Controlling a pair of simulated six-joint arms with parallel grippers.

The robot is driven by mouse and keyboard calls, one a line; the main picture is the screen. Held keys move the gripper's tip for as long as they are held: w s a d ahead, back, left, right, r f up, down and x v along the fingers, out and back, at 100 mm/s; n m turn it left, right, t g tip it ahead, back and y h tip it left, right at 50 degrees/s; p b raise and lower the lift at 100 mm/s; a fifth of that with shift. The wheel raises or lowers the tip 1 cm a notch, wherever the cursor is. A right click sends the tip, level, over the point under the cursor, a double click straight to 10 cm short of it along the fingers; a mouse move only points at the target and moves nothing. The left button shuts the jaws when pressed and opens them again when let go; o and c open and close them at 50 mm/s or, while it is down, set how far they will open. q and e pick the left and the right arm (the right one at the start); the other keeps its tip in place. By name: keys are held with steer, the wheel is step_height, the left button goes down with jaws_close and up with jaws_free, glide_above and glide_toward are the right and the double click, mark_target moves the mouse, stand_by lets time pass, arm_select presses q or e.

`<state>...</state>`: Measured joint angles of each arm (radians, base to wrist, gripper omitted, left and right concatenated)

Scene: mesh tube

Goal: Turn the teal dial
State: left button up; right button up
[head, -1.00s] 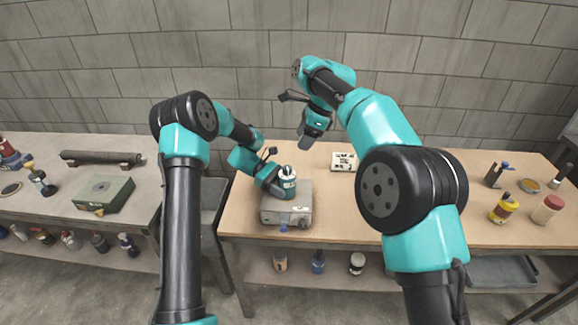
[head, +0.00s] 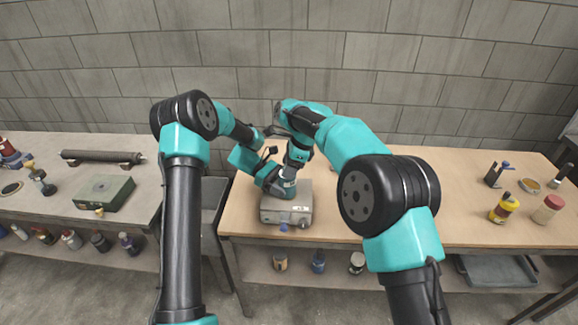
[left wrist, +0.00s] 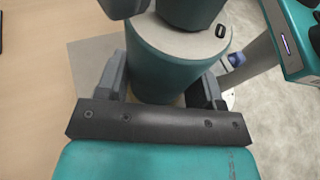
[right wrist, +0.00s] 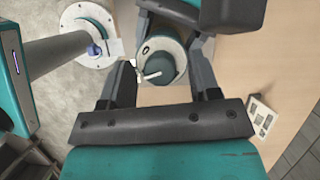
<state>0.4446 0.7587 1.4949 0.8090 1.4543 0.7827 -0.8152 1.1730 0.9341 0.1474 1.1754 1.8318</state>
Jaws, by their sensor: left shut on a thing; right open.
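A teal cylinder (left wrist: 165,62) with a grey top stands upright on a grey box (head: 270,213). The small round teal dial (right wrist: 165,65) is on its top, with white levers beside it in the right wrist view. My left gripper (head: 275,187) is shut around the cylinder's side, one finger on each side in the left wrist view (left wrist: 165,80). My right gripper (head: 288,174) is over the top, open, with its fingers (right wrist: 163,62) on either side of the dial. I cannot tell whether they touch it.
A white printed card (right wrist: 262,115) lies on the wooden bench, mostly hidden behind my right arm in the head view. A yellow bottle (head: 504,208) and other items stand far right. A green box (head: 104,192) and a black roll (head: 103,157) are on the left bench.

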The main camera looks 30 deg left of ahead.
steer(key=shift+c, duration=0.3)
steer(key=c, duration=0.9)
steer(key=shift+n, duration=0.4)
steer(key=n+g+h, duration=0.1)
steer(key=n, duration=0.3)
steer(key=shift+w+a, duration=0.1)
steer(key=n+h, duration=0.1)
steer(key=n, duration=0.1)
steer(key=n+g, duration=0.1)
steer(key=n, duration=0.1)
steer(key=shift+a+h, duration=0.1)
steer(key=shift+h, duration=0.3)
steer(key=shift+n, duration=0.4)
